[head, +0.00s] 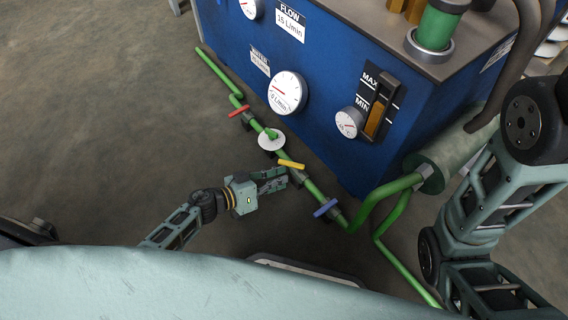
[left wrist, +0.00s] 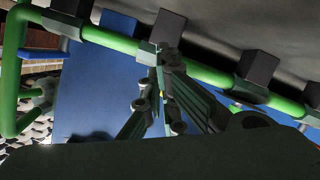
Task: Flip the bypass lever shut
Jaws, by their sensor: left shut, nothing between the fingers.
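Three valve levers sit along a green pipe (head: 313,188) in front of a blue cabinet: a red lever (head: 239,111), a yellow lever (head: 291,164) and a blue lever (head: 326,208). I see no label telling which is the bypass lever. My left gripper (head: 284,180) is shut and empty, just below the yellow lever in the head view; I cannot tell whether they touch. In the left wrist view its fingertips (left wrist: 166,62) are close to a dark valve block on the green pipe (left wrist: 207,74), and the lever there is mostly hidden. My right gripper is out of view.
A white disc (head: 271,139) sits on the pipe between the red and yellow levers. The floor to the left is clear.

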